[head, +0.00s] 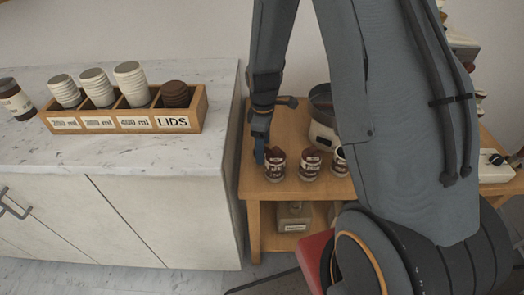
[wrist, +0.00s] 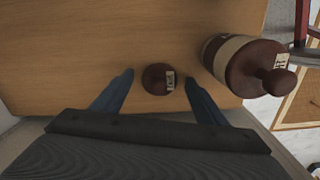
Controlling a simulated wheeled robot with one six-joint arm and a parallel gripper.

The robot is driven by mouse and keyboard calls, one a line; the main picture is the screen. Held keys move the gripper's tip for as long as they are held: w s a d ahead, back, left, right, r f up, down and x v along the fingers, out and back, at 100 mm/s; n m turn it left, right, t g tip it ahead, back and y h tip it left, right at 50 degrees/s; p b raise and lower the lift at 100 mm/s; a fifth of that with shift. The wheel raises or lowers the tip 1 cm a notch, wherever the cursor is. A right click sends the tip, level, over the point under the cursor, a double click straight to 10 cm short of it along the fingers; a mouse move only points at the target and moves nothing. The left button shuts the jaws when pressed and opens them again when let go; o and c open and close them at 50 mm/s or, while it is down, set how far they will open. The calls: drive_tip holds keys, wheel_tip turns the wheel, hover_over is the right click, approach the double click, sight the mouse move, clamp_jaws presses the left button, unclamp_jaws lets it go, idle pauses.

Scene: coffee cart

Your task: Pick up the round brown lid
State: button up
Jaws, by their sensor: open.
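A small round brown lid (wrist: 155,79) with a pale label at its right edge shows in the wrist view. It is seen from above against the wooden table. My gripper (wrist: 158,77) is open and empty, its blue fingers to the left and right of the lid in the picture, with a gap on each side. I cannot tell how far below the fingertips the lid lies. In the head view my gripper (head: 262,154) points down beside the leftmost labelled jar; I cannot pick out the lid separately there.
A jar with a brown knobbed top (wrist: 240,62) stands close to the right finger. Other jars (head: 310,164) and a grey-and-white appliance (head: 322,130) share the wooden table (head: 284,112). A wooden rack (head: 190,126) with cups and brown lids (head: 175,94) sits on the marble counter.

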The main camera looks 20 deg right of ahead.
drive_tip(key=c, duration=1.1)
drive_tip(key=shift+r, duration=0.15)
